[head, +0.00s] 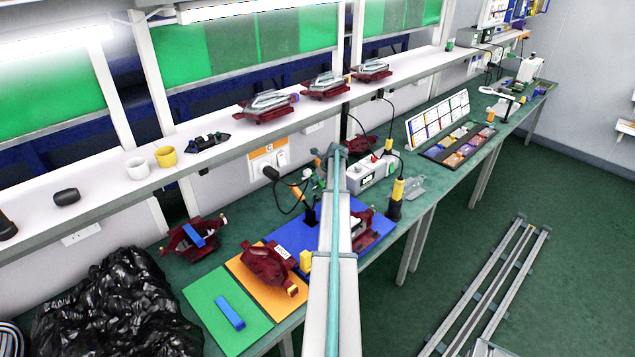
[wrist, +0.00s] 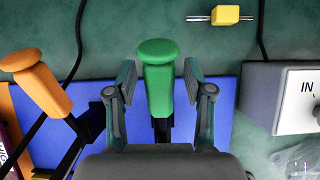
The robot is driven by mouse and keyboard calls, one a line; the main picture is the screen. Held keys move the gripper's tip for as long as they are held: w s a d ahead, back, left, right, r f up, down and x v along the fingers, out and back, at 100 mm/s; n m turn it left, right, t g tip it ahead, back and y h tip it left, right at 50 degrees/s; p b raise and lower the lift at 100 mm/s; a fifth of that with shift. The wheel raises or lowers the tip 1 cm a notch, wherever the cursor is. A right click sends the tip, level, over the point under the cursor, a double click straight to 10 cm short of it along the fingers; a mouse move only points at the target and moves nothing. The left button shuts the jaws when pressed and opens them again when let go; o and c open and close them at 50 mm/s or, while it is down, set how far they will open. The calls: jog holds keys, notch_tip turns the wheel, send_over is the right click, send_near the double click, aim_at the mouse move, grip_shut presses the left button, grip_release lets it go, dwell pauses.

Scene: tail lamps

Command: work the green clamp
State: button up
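The green clamp's handle (wrist: 158,82), with a rounded top, stands upright in the middle of the wrist view. Its lower part is hidden by my gripper's body. My gripper (wrist: 160,76) is open, one finger on each side of the handle, with a visible gap on both sides. An orange clamp handle (wrist: 38,80) leans to the left of it, outside the left finger. In the head view my arm covers much of the clamp area; the orange handle (head: 297,191) shows there just left of the arm.
A blue mat (head: 288,236) lies below the clamps. A white box (wrist: 287,95) marked IN stands to the right, and a yellow piece (wrist: 226,15) lies beyond. Black cables run nearby.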

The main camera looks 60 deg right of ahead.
jog(key=shift+r, duration=0.1)
jog(key=v, duration=1.2)
dwell(0.5)
